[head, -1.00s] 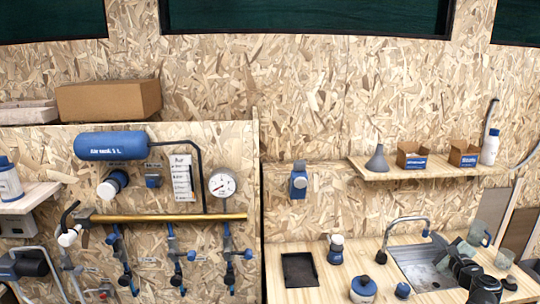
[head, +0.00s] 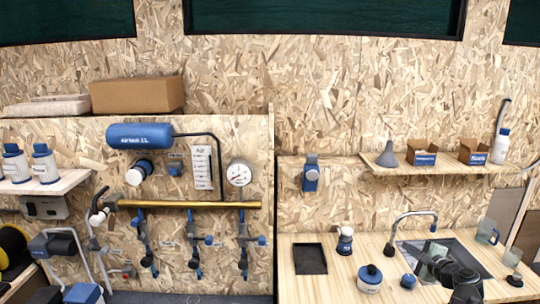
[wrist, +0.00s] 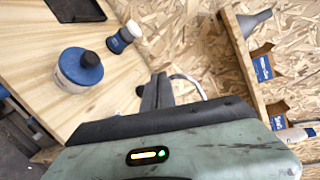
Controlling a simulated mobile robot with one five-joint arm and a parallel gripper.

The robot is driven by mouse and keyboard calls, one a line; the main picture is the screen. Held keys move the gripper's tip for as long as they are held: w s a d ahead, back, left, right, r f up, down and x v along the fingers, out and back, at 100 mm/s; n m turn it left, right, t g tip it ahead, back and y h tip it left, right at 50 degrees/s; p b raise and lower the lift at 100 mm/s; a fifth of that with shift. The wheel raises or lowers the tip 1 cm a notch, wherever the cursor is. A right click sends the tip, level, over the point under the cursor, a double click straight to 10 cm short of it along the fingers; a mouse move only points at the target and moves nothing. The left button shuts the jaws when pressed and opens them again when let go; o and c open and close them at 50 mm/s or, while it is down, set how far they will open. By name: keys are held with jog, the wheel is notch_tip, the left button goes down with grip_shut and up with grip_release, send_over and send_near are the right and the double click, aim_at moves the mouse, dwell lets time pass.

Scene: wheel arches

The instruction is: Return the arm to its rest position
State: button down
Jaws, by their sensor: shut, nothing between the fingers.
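My gripper (head: 432,254) shows at the lower right in the head view, grey-green with black arm parts behind it. It is in front of the sink (head: 470,250) and hides part of it. In the wrist view my gripper (wrist: 157,84) is shut, its dark fingers together with nothing between them. The grey-green housing with a small lit indicator fills the bottom of that view.
A blue-lidded jar (head: 370,277) and a small blue-and-white bottle (head: 345,240) stand on the wooden counter left of the gripper. The tap (head: 412,217) arches close behind it. A shelf (head: 430,169) with a funnel and boxes is above.

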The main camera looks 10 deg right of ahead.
jog(key=a+f+n+g+y, duration=0.1)
jog(key=a+f+n, duration=0.3)
jog(key=a, duration=0.4)
jog(key=a+f+n+g+y, duration=0.1)
jog(key=a+f+n+g, duration=0.3)
jog(key=a, duration=0.5)
jog(key=w+a+f+n+g+y, duration=0.1)
jog(key=a+f+n+g, duration=0.2)
jog(key=a, duration=0.6)
jog(key=shift+f+n+y, duration=0.3)
jog(key=shift+f+n, duration=0.1)
jog(key=shift+n, duration=0.5)
jog(key=s+a+f+n+g+h+b, duration=0.1)
jog(key=s+a+f+n+g+h, duration=0.1)
jog(key=s+a+f+n+g, duration=0.25)
jog(key=s+a+f+n+g+h, duration=0.2)
jog(key=s+a+n, duration=0.25)
jog(key=a, duration=0.25)
notch_tip(320, 180, down, 7)
jog(key=s+b, duration=0.1)
jog(key=b, duration=0.5)
jog(key=shift+s+b, duration=0.35)
jog(key=shift+b, duration=0.05)
jog(key=shift+r, duration=0.15)
